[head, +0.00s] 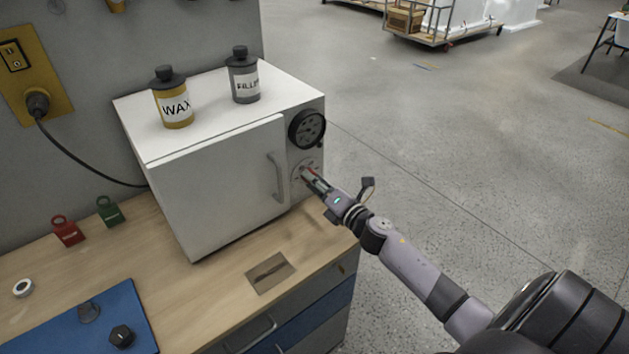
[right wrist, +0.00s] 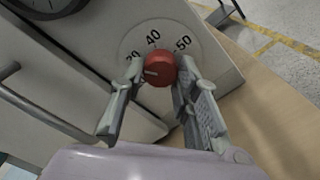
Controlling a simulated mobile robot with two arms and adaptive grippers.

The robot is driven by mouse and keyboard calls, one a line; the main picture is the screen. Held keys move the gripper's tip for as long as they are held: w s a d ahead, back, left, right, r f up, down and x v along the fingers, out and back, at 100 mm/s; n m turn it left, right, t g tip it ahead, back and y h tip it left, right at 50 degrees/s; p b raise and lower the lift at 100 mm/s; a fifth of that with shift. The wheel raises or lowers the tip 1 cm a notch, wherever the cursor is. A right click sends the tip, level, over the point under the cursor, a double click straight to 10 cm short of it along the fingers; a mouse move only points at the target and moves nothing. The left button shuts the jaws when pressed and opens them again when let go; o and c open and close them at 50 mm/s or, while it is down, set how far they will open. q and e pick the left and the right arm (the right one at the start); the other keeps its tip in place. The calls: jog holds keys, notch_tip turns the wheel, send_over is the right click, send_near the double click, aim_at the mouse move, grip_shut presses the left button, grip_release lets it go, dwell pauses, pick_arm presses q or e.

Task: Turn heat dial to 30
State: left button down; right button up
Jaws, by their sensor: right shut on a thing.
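The heat dial is a red round knob (right wrist: 159,66) on the front of the white oven (head: 218,190), in the right wrist view. The numbers 40 and 50 are readable on the pale scale plate around it; the number left of 40 is partly covered by a finger. A light mark on the knob points left, toward the left finger; the exact value under it is hidden. My right gripper (right wrist: 159,72) has its fingers on both sides of the knob, shut on it. In the head view my right gripper (head: 309,178) is at the oven's front, largely covering the dial.
A black gauge (head: 307,129) sits above the dial and a door handle (head: 275,177) to its left. Bottles marked WAX (head: 173,103) and filler (head: 243,79) stand on the oven. The wooden bench (head: 220,285) holds a blue mat (head: 60,330). Open floor lies right.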

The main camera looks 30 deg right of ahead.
jog(key=shift+m, duration=0.3)
jog(key=o, duration=1.2)
jog(key=shift+c, duration=0.2)
jog(key=s, duration=0.8)
jog(key=s+d, duration=0.1)
jog(key=s, duration=0.3)
